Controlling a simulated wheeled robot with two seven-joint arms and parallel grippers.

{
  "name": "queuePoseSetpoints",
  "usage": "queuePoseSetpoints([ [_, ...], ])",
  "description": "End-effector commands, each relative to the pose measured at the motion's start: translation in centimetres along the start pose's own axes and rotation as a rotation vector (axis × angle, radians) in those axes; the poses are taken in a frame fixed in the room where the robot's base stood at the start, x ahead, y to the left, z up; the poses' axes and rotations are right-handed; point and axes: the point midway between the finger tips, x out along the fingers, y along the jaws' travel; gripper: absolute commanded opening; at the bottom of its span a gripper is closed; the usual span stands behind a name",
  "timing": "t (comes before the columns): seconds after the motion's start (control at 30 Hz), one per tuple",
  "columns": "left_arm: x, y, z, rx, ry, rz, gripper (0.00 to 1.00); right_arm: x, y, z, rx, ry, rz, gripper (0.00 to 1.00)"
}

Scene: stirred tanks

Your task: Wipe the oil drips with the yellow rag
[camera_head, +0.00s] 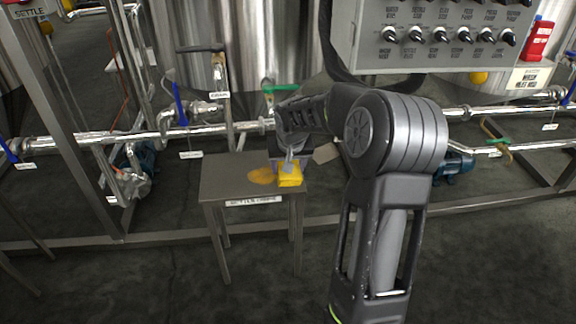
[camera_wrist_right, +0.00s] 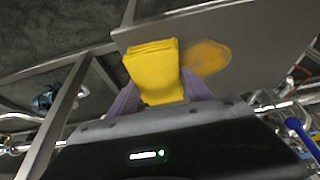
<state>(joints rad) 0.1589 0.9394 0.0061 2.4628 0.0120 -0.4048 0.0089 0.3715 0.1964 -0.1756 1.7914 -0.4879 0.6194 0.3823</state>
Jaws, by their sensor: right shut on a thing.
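The yellow rag (camera_head: 289,179) is a folded block at the right front of a small grey metal table (camera_head: 225,181). My right gripper (camera_head: 284,163) is shut on the rag; in the right wrist view the rag (camera_wrist_right: 156,72) sits between its two purple-grey fingers (camera_wrist_right: 160,96). An orange-brown oil patch (camera_head: 262,175) lies on the tabletop just left of the rag. The oil patch also shows in the right wrist view (camera_wrist_right: 207,57), right beside the rag. I cannot tell whether the rag touches the tabletop. My left gripper is in neither view.
Steel pipes with valves (camera_head: 160,133) run behind the table. A grey switch panel (camera_head: 445,38) hangs at the upper right. A white label (camera_head: 254,200) is on the table's front edge. The table's left part is bare.

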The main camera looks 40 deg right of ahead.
Motion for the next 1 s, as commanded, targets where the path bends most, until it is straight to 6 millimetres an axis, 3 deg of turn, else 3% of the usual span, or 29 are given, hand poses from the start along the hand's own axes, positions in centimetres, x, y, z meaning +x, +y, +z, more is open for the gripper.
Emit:
queuePoseSetpoints([
  [0.17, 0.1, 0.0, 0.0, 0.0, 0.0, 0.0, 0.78, 0.2, -0.3, 0.2, -0.002, -0.005, 0.0, 0.25],
  [0.6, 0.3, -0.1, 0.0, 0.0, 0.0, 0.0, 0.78, 0.1, -3.8, 0.3, -0.004, -0.008, 0.0, 0.25],
  [1.0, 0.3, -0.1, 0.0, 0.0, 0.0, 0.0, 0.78, 0.1, -4.0, 0.2, -0.002, -0.007, -0.001, 0.25],
])
